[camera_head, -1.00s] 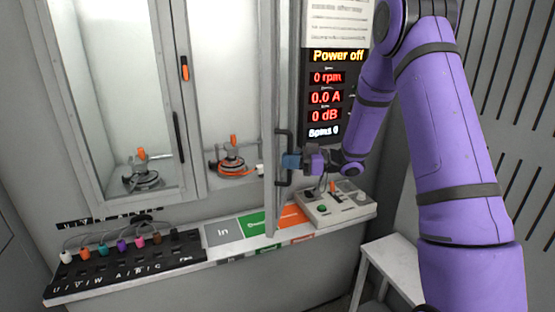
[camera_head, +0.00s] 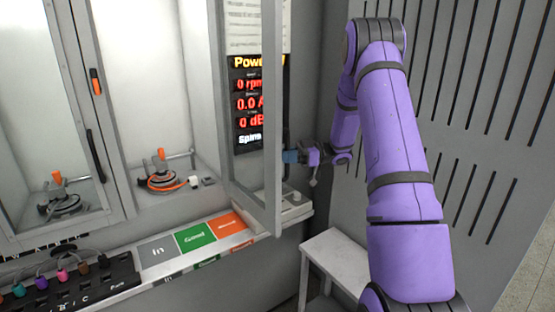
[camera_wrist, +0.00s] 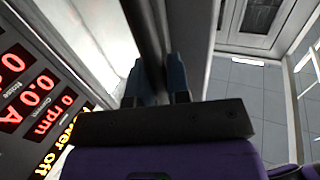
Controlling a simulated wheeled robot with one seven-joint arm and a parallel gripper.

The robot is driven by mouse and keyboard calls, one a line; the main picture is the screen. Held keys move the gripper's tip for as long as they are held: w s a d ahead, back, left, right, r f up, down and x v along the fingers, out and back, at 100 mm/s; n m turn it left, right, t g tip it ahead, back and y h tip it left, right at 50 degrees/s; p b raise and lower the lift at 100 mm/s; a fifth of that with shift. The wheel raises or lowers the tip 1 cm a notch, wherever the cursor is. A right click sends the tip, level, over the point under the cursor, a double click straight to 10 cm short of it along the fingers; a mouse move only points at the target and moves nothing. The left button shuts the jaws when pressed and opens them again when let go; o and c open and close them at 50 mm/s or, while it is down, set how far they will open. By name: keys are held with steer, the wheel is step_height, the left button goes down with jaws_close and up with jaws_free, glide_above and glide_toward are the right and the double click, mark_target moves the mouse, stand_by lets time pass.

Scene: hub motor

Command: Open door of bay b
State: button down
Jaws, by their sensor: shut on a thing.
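The door of the right-hand bay (camera_head: 271,110), which I take for bay b, stands swung well out toward the right, seen nearly edge-on in the head view. My gripper (camera_head: 290,157) is at its outer side, shut on the dark door handle (camera_wrist: 147,35). The wrist view shows the two blue fingers (camera_wrist: 157,86) around the handle bar beside the grey door frame (camera_wrist: 197,45). Most of the handle is hidden in the head view. The open bay shows a motor with an orange clamp (camera_head: 164,178) on its floor.
The left bay's door (camera_head: 103,110) is shut, with a black handle (camera_head: 95,155). A display panel (camera_head: 247,100) stands partly behind the open door. A ledge carries a green label (camera_head: 196,237) and a plug board (camera_head: 100,285). A white stool (camera_head: 338,258) stands below right.

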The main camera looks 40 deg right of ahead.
steer(key=shift+d, duration=0.3)
steer(key=c, duration=1.1)
jaws_free()
steer(key=v, duration=0.7)
steer(key=shift+d, duration=0.15)
steer(key=shift+s, duration=0.15)
